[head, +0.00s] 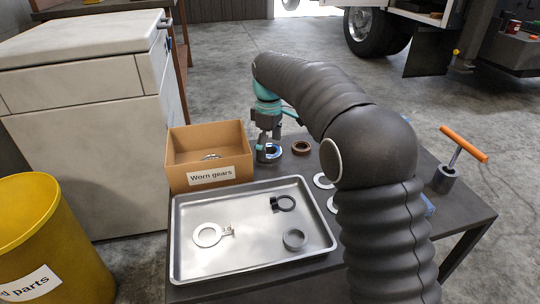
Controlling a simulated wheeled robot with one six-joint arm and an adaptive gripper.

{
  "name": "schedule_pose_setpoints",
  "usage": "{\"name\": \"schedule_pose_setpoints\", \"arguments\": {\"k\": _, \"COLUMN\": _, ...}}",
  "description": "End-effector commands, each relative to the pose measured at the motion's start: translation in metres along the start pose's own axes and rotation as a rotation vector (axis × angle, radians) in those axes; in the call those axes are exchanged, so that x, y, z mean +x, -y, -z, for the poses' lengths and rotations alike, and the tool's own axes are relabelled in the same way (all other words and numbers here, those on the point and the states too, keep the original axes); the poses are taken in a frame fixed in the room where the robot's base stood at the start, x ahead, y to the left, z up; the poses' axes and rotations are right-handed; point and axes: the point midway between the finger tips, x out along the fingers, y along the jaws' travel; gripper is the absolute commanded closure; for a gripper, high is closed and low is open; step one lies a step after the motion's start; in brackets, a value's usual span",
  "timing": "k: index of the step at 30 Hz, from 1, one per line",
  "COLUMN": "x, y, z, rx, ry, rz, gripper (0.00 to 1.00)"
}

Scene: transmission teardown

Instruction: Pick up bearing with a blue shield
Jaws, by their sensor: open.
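The bearing with a blue shield (271,152) lies on the dark table, just right of the cardboard box and behind the metal tray. My gripper (267,141) points down right over it, with its fingers spread open. The fingers partly hide the bearing. I cannot tell whether they touch it. A brown ring-shaped part (301,148) lies on the table just right of the bearing.
A cardboard box labelled "Worn gears" (182,153) stands close left of my gripper. The metal tray (255,262) holds several ring parts. Pale rings (323,181) and an orange-handled tool (463,145) are to the right. A yellow bin (35,225) stands left.

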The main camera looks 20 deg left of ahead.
Motion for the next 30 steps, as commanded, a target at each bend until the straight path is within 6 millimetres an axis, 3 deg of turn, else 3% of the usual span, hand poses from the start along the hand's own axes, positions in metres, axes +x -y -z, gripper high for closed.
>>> {"name": "schedule_pose_setpoints", "arguments": {"k": 6, "x": 0.001, "y": 0.000, "z": 0.000, "rx": 0.000, "ry": 0.000, "rz": 0.000, "gripper": 0.00}}
{"name": "schedule_pose_setpoints", "arguments": {"k": 8, "x": 0.001, "y": 0.000, "z": 0.000, "rx": 0.000, "ry": 0.000, "rz": 0.000, "gripper": 0.12}}
{"name": "schedule_pose_setpoints", "arguments": {"k": 15, "x": 0.001, "y": 0.000, "z": 0.000, "rx": 0.000, "ry": 0.000, "rz": 0.000, "gripper": 0.72}}
{"name": "schedule_pose_setpoints", "arguments": {"k": 24, "x": -0.001, "y": 0.000, "z": 0.000, "rx": 0.000, "ry": -0.001, "rz": -0.001, "gripper": 0.74}}
{"name": "schedule_pose_setpoints", "arguments": {"k": 30, "x": -0.014, "y": 0.000, "z": 0.000, "rx": 0.000, "ry": -0.001, "rz": -0.002, "gripper": 0.74}}
